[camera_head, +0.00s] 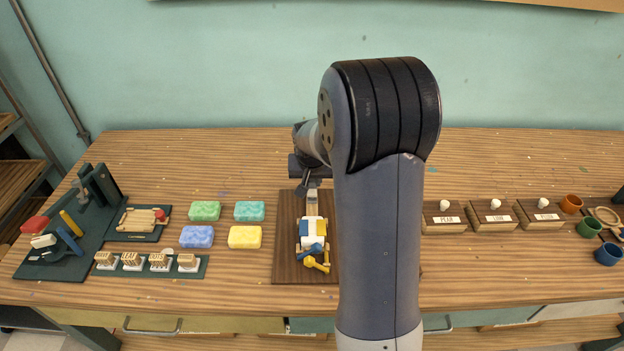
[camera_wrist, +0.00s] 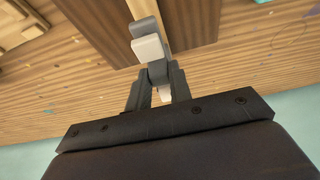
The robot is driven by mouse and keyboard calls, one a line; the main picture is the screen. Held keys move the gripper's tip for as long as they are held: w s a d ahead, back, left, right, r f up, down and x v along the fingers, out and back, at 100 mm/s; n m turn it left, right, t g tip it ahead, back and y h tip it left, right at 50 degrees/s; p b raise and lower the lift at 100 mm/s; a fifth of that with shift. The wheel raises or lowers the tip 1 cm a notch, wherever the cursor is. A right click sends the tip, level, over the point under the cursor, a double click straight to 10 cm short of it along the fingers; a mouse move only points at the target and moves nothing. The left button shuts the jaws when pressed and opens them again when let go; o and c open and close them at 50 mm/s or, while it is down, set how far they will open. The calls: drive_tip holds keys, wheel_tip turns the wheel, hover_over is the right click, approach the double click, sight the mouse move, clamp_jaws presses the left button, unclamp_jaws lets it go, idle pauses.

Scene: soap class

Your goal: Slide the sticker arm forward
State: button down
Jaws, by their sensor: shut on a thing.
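The sticker device stands on a dark brown board (camera_head: 286,262) in the middle of the table in the head view. It has a light wooden arm (camera_head: 312,209) at its far end, a white and blue body (camera_head: 312,238) and yellow parts (camera_head: 316,264) at the near end. My gripper (camera_head: 312,187) is at the far end of the device. In the wrist view my gripper (camera_wrist: 157,90) is shut on the sticker arm's end, by a grey and white piece (camera_wrist: 148,46). The exact contact is partly hidden by the fingers.
A dark green stand (camera_head: 58,262) is at far left. Labelled wooden boxes (camera_head: 494,217) and cups (camera_head: 588,228) are at right. My arm hides the board's right side.

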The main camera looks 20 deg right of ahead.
drive_tip(key=s+a, duration=0.1)
drive_tip(key=s, duration=0.1)
drive_tip(key=s+a+b, duration=0.1)
drive_tip(key=s, duration=0.2)
drive_tip(key=s+a+b, duration=0.1)
drive_tip(key=s, duration=0.2)
drive_tip(key=shift+a, duration=0.15)
drive_tip(key=c, duration=1.3)
unclamp_jaws()
drive_tip(key=shift+s+a, duration=0.1)
drive_tip(key=shift+s, duration=0.05)
drive_tip(key=v, duration=1)
drive_tip(key=shift+s+r, duration=0.2)
drive_tip(key=shift+r, duration=0.15)
drive_tip(key=shift+f, duration=0.1)
